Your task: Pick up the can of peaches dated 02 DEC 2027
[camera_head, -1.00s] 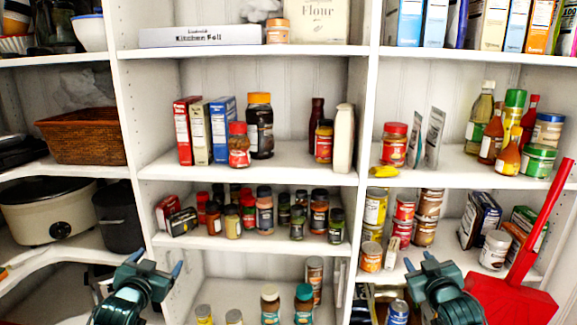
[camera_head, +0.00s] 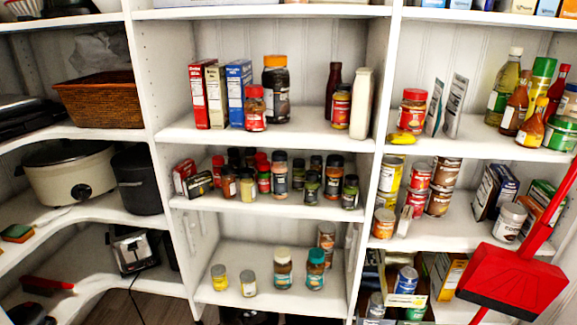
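Stacked cans stand on the middle shelf of the right bay. Among them are a yellow can (camera_head: 390,173), an orange-labelled can (camera_head: 384,223), a red can (camera_head: 419,177) and a brown can (camera_head: 438,201). A small yellow can (camera_head: 219,277) and a small can with a grey lid (camera_head: 249,284) stand on the low shelf of the centre bay. A blue-and-white can (camera_head: 406,280) sits low in the right bay. The labels and dates are too small to read, so I cannot tell which can holds peaches. Neither gripper is in view.
A red dustpan (camera_head: 512,284) with a long handle stands in front of the right shelves. Jars with brown contents (camera_head: 283,272) stand on the low centre shelf. Spice jars (camera_head: 247,187) crowd the shelf above. A slow cooker (camera_head: 70,175) and wicker basket (camera_head: 98,100) are on the left.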

